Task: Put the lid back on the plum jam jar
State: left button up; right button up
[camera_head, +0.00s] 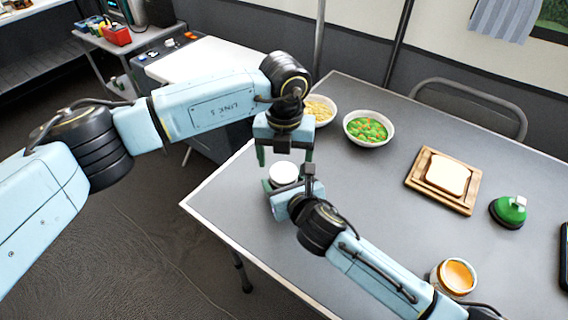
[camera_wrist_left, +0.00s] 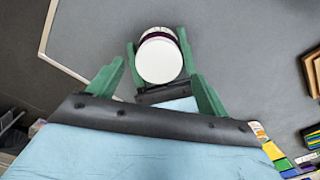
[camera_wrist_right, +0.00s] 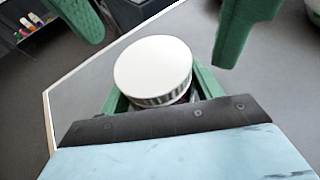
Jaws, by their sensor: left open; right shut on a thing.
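The plum jam jar shows dark purple just under its white lid in the right wrist view (camera_wrist_right: 186,100). The white lid (camera_head: 283,173) sits on top of the jar, level as far as I can see; it also shows in the left wrist view (camera_wrist_left: 158,61) and the right wrist view (camera_wrist_right: 153,68). I cannot tell how tightly it sits. My right gripper (camera_head: 284,187) is shut around the jar near the table's left corner, hiding most of its body. My left gripper (camera_head: 286,158) is open and empty, its fingers pointing down just above and behind the lid, apart from it.
On the grey table (camera_head: 345,205) stand a bowl of yellow food (camera_head: 318,108), a bowl of green and orange food (camera_head: 369,128), bread on a wooden board (camera_head: 428,196), a green domed object (camera_head: 509,211) and an orange-topped jar (camera_head: 457,277) near my right forearm. The table middle is clear.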

pick_arm(q)
jog(key=shift+r, duration=0.85)
jog(key=shift+c, duration=0.5)
jog(key=shift+r+n, duration=1.6)
jog(key=shift+r, duration=0.2)
jog(key=shift+f, duration=0.15)
jog(key=shift+f, duration=3.9)
jog(key=shift+c, duration=0.4)
